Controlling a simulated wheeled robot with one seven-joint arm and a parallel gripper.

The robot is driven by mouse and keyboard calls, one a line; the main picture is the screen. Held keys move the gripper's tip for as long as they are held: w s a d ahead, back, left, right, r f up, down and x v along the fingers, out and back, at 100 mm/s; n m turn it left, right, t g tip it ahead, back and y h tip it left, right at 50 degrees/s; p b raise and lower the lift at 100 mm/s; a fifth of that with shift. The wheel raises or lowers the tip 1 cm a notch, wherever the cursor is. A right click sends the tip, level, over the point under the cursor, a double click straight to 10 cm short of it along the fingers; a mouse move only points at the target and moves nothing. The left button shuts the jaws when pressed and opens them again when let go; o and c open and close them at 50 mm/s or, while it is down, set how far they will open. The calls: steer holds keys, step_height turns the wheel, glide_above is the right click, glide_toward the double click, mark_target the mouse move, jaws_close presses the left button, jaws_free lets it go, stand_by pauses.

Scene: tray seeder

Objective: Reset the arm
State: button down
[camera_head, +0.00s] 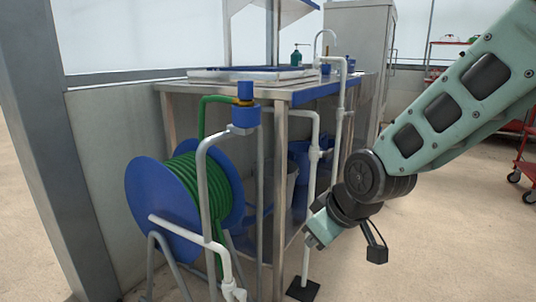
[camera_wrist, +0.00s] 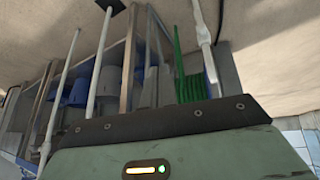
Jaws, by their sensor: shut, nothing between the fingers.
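My arm comes in from the right in the head view, in pale green with dark joints. My gripper (camera_head: 314,240) is at its lower end, small in the picture, shut and empty. It points down and left, in front of the steel workbench (camera_head: 279,190) as seen from the head camera, close to a white pipe (camera_head: 312,185). I cannot tell how far it is from the pipe. In the wrist view a green housing of mine with a small lit indicator fills the bottom, and the fingertips cannot be made out.
A blue reel (camera_head: 150,200) with green hose (camera_head: 195,190) stands left of the bench, behind white pipes with a blue-capped valve (camera_head: 245,115). Blue bins (camera_head: 300,165) sit under the bench. A red cart (camera_head: 525,165) is at far right. Bare floor (camera_head: 430,250) lies at lower right.

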steer(key=s+d+r+m+g+h+p, duration=0.1)
steer(key=s+d+r+g+p, duration=0.15)
steer(key=s, duration=0.95)
steer(key=s+d+r+g+h+p, duration=0.1)
steer(key=s+d+g+h, duration=0.15)
steer(key=s, duration=0.85)
step_height(320, 180, up, 38)
steer(key=p, duration=3.7)
steer(key=shift+y, duration=0.35)
steer(key=shift+a+f, duration=0.1)
steer(key=shift+f, duration=0.05)
